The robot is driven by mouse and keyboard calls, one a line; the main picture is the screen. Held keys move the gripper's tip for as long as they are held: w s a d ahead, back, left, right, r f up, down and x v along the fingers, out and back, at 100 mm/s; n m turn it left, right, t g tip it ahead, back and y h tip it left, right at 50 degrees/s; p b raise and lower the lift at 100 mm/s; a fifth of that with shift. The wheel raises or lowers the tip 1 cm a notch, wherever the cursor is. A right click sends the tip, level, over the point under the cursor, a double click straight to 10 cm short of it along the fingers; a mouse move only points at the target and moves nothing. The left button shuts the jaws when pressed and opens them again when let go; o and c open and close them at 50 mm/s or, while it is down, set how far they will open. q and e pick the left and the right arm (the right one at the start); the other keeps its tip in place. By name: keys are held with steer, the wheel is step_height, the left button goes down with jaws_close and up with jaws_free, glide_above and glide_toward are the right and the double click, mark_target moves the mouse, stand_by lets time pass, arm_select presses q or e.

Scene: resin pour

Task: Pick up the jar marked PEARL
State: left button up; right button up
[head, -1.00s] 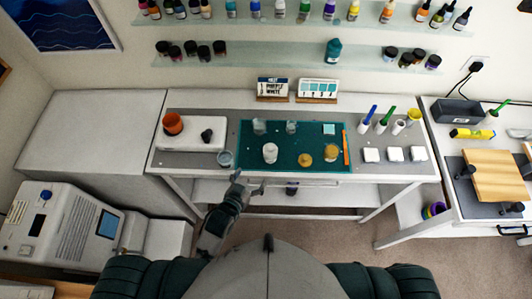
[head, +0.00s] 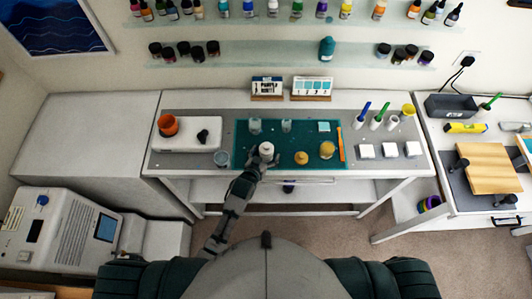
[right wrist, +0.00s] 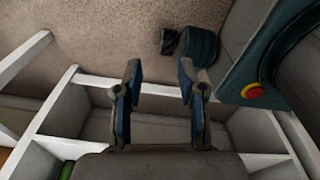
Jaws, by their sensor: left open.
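No label reading PEARL is legible in these views. A white cup or jar (head: 266,149) stands on the teal mat (head: 290,139) on the workbench. My left gripper (head: 263,160) is open at its near side, with the fingers close to it; I cannot tell whether they touch. Small dark-bodied jars (head: 184,48) stand on the lower wall shelf, with more at its right end (head: 414,53). My right gripper (right wrist: 159,78) shows in the right wrist view, open and empty, above the floor and a white frame.
Two amber-filled cups (head: 327,149) (head: 302,158), clear cups (head: 255,125) and an orange stick (head: 340,144) share the mat. A clear cup (head: 221,158) stands left of it. Two cards (head: 311,87) stand behind.

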arm_select(q)
steer(key=c, duration=0.4)
steer(key=shift+s+d+r, duration=0.1)
steer(key=shift+d, duration=0.2)
steer(key=c, duration=1.1)
arm_select(e)
steer(key=shift+a, duration=0.15)
